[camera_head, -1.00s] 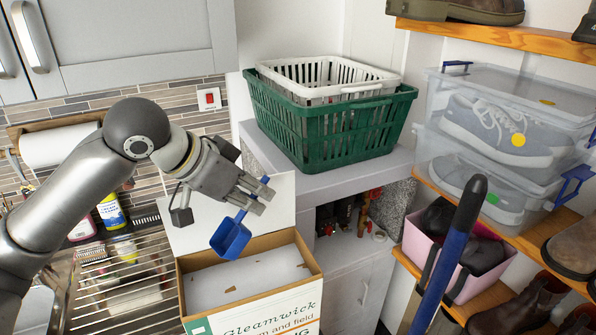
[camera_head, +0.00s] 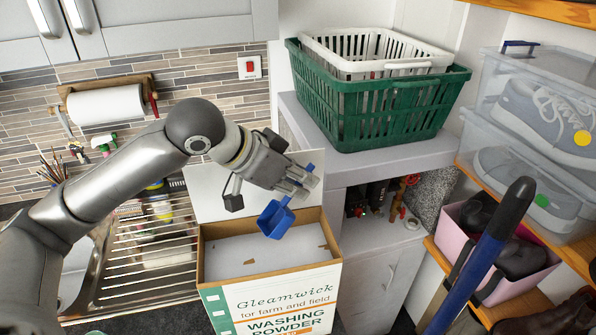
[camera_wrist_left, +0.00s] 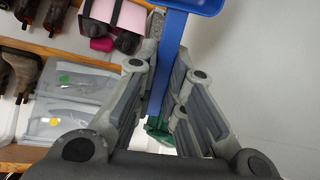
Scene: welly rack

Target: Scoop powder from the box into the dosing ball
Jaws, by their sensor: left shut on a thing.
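My left gripper (camera_head: 300,180) is shut on the handle of a blue scoop (camera_head: 275,220). The scoop hangs tilted, bowl down, over the right part of the open washing powder box (camera_head: 280,296). Pale powder (camera_head: 235,256) fills the box, with a few small brown bits on it. I cannot tell whether the bowl touches the powder or holds any. In the left wrist view the blue handle (camera_wrist_left: 168,70) runs between the two fingers, and the bowl shows at the top edge. I see no dosing ball that I can make out. My right gripper is not in view.
A wire drainer (camera_head: 150,240) by the sink lies left of the box. A green basket (camera_head: 375,110) with a white one inside stands on the grey counter behind. A blue-and-black pole (camera_head: 480,255) and a shoe rack are at right.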

